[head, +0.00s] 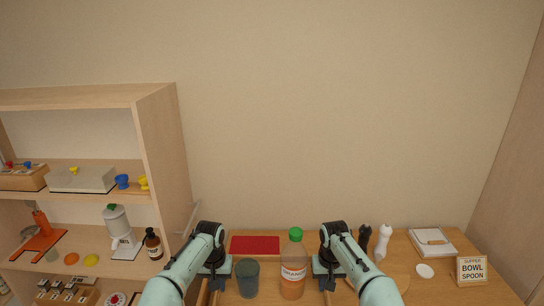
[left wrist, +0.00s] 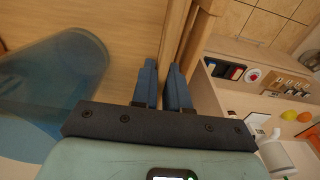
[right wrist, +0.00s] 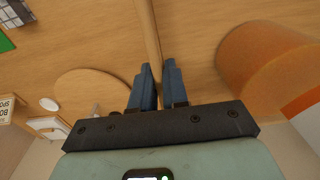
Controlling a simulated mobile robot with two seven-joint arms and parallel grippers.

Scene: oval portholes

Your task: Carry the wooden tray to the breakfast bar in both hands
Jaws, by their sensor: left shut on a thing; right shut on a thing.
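The wooden tray (head: 268,292) is at the bottom of the head view, between my two grippers. A dark blue-grey glass (head: 248,278) and an orange juice bottle with a green cap (head: 293,268) stand upright on it. My left gripper (head: 214,284) is shut on the tray's left rim; the left wrist view shows this rim (left wrist: 177,35) between the fingers. My right gripper (head: 327,284) is shut on the right rim, which shows in the right wrist view (right wrist: 148,35). My arms hide parts of the tray's sides. I cannot tell whether the tray touches the surface below.
A wooden table holds a red mat (head: 255,245), dark (head: 364,237) and white (head: 383,242) shakers, a round board (head: 393,272), a small white dish (head: 425,271) and a "SUPPER BOWL SPOON" sign (head: 471,270). A loaded shelf unit (head: 160,130) stands left.

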